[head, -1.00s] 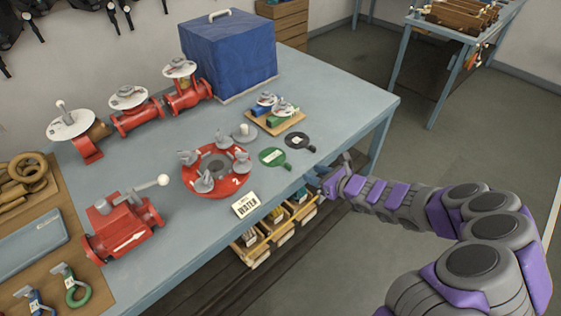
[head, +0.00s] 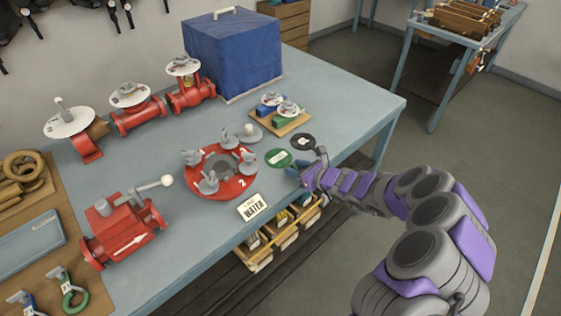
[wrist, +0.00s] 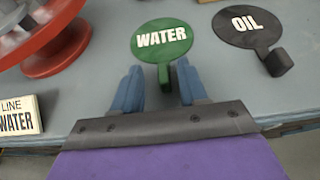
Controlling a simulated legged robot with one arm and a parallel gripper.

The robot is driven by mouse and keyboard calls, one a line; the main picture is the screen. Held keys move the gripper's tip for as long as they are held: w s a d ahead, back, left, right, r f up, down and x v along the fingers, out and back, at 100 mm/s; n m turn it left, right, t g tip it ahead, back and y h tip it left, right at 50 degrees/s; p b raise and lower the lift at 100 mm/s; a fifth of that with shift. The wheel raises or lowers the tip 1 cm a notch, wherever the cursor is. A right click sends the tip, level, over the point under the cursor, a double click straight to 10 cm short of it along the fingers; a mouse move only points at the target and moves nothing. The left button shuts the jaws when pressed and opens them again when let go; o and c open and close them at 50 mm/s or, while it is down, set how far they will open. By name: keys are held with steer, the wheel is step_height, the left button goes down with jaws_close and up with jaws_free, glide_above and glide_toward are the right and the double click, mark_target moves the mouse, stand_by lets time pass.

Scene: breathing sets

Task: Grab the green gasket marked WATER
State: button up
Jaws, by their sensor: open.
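The green gasket (head: 277,158) is a flat round disc with a short tab handle, lying on the blue-grey workbench (head: 345,85). In the wrist view the green gasket (wrist: 161,40) reads WATER, and its raised handle end points toward me. My gripper (wrist: 160,86) is open, with one blue finger on each side of the handle; I cannot tell whether they touch it. In the head view my gripper (head: 300,173) is at the bench's front edge beside the green gasket. The black gasket marked OIL (wrist: 247,25) lies to its right, also seen in the head view (head: 302,142).
A red round stand (head: 222,186) with grey pieces is left of the gaskets. A WATER line sign (head: 252,207) stands near the front edge. A wooden tray (head: 281,122) with blue and green parts is behind. Wooden bins (head: 285,235) sit below the bench edge.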

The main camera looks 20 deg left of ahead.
steer(key=shift+c, duration=0.2)
steer(key=shift+d, duration=0.15)
steer(key=shift+c, duration=0.8)
steer(key=shift+d+r, duration=0.25)
steer(key=shift+d, duration=0.6)
steer(key=c, duration=0.4)
jaws_close()
steer(key=shift+a+f, duration=0.2)
steer(key=shift+a, duration=0.45)
